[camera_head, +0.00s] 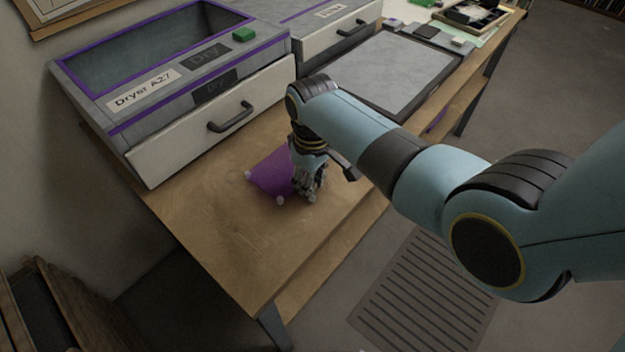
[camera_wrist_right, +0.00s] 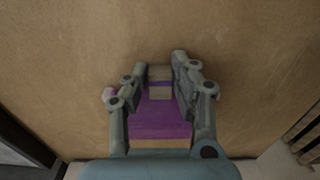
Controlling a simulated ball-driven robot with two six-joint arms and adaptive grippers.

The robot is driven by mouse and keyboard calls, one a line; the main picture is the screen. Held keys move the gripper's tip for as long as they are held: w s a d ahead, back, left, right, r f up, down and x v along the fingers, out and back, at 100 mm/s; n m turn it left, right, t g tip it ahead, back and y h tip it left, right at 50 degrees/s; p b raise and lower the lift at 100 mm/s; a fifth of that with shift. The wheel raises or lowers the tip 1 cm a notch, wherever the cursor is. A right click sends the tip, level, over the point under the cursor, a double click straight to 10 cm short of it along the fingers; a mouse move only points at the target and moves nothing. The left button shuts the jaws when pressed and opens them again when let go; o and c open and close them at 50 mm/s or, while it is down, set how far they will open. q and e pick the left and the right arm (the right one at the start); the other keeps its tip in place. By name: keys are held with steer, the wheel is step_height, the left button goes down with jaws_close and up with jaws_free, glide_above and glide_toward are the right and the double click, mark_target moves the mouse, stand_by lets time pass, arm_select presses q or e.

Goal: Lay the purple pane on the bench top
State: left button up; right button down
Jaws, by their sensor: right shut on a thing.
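The purple pane (camera_head: 268,176) is at the wooden bench top (camera_head: 215,225), in front of the dryer. It also shows between the fingers in the right wrist view (camera_wrist_right: 160,122). My right gripper (camera_head: 311,192) is shut on the pane at its right side. In the right wrist view the gripper (camera_wrist_right: 160,90) has a finger on each side of the purple piece. I cannot tell whether the pane touches the wood or hangs just above it. The gripper hides part of the pane. My left gripper is not in view.
The grey dryer (camera_head: 85,77) with a white drawer front (camera_head: 165,150) stands behind the pane. A second drawer unit (camera_head: 345,42) and a dark-framed grey panel (camera_head: 385,65) lie to the right. Bare bench is free toward the front edge.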

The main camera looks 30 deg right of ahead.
stand_by(0.4)
steer(key=shift+p, duration=0.3)
steer(key=shift+f, duration=0.1)
steer(key=shift+f, duration=0.2)
stand_by(0.8)
steer(key=c, duration=1)
jaws_free()
